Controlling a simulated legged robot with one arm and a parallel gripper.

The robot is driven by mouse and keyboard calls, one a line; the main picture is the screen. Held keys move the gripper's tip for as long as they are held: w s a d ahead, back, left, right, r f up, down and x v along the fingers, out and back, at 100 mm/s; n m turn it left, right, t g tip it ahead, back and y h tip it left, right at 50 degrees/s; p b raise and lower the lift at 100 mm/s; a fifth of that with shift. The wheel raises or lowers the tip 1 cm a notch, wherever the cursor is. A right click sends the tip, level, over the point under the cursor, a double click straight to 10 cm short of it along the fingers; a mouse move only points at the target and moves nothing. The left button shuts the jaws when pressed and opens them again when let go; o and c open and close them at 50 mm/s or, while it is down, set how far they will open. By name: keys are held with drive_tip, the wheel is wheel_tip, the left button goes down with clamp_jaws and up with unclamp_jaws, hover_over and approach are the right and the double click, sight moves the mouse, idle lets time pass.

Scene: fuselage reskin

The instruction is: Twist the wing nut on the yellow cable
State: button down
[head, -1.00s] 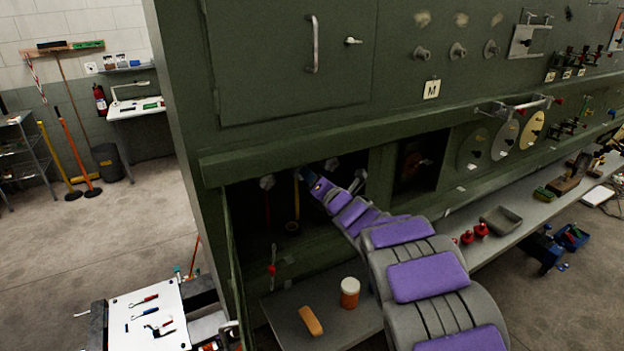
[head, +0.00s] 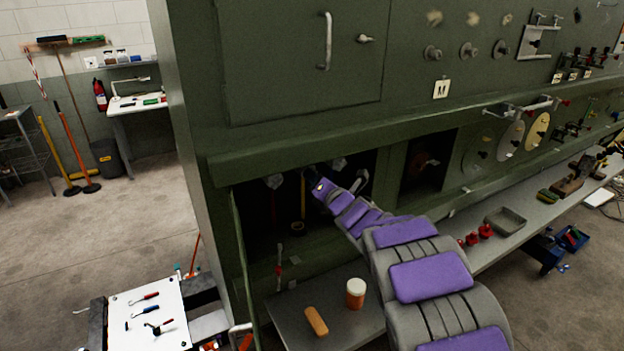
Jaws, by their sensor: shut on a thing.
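The yellow cable (head: 303,190) hangs inside a dark open bay low in the green fuselage panel. My gripper (head: 311,171) is at the top of this cable, at the end of my purple-padded arm, which reaches in from the lower right. The jaws are small and dark here, shut on the wing nut at the cable's top. The nut itself is hidden by the jaws. Other grey wing nuts show beside it, one to the left (head: 273,181) and one to the right (head: 338,163). A dark reddish cable (head: 273,207) hangs under the left one.
A ledge (head: 345,335) below the bay holds an orange jar (head: 355,293) with a white lid and an orange-brown block (head: 316,321). The bay's upper lip (head: 330,148) runs just above my gripper. A white tool board (head: 150,310) stands lower left.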

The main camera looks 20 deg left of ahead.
drive_tip(key=shift+w+d+m, duration=0.15)
drive_tip(key=shift+d+m, duration=0.1)
drive_tip(key=shift+m, duration=0.05)
drive_tip(key=shift+s+f+m+p, duration=0.15)
drive_tip(key=shift+m+p, duration=3.6)
drive_tip(key=shift+m, duration=2.8)
drive_tip(key=shift+s+m+p, duration=0.1)
drive_tip(key=shift+m+p, duration=3.6)
drive_tip(key=shift+m, duration=2.85)
